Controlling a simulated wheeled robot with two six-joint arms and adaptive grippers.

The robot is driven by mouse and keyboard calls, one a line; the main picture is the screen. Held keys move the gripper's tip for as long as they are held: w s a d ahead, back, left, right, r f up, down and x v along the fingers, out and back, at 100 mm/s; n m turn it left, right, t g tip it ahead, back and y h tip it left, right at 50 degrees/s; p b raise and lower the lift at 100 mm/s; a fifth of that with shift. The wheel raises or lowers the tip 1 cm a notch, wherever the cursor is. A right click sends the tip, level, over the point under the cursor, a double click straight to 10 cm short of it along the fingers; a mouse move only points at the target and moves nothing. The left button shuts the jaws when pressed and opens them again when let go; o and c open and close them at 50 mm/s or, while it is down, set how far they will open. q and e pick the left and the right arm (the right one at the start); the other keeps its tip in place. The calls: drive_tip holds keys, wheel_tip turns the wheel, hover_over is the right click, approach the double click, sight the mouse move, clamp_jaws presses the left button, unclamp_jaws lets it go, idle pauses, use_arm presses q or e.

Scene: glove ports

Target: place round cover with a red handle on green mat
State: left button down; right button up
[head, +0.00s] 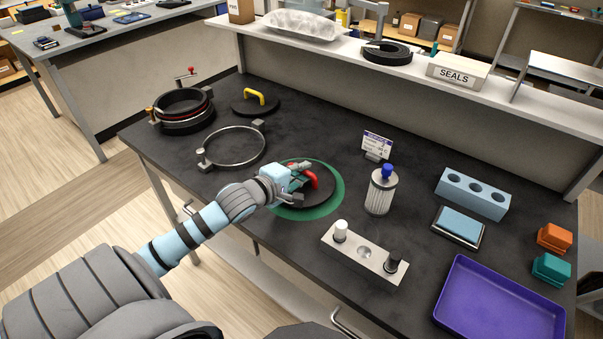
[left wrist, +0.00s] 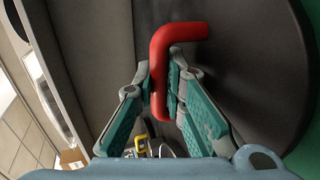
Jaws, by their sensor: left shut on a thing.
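The round black cover (head: 322,194) with its red handle (head: 311,177) is on the green mat (head: 338,192) near the middle of the table, and the mat's rim shows around it. My left gripper (head: 301,180) is at the cover, its fingers shut on the red handle. In the left wrist view the red handle (left wrist: 163,75) passes between the two teal fingers (left wrist: 167,100), with the dark cover (left wrist: 245,60) behind it. I cannot tell whether the cover fully touches the mat. My right gripper is not in view.
A round cover with a yellow handle (head: 254,101), a metal ring clamp (head: 234,147) and a black ring port (head: 184,108) are at the back left. A filter cartridge (head: 381,192), a metal block (head: 364,252) and a purple tray (head: 498,304) stand to the right.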

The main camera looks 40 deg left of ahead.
use_arm(q)
drive_tip(key=shift+r, duration=0.1)
drive_tip(key=c, duration=1.7)
unclamp_jaws()
drive_tip(key=shift+o, duration=0.2)
drive_tip(key=p+v, duration=0.8)
drive_tip(key=v, duration=0.4)
drive_tip(key=shift+d+p, duration=0.1)
drive_tip(key=shift+p, duration=0.2)
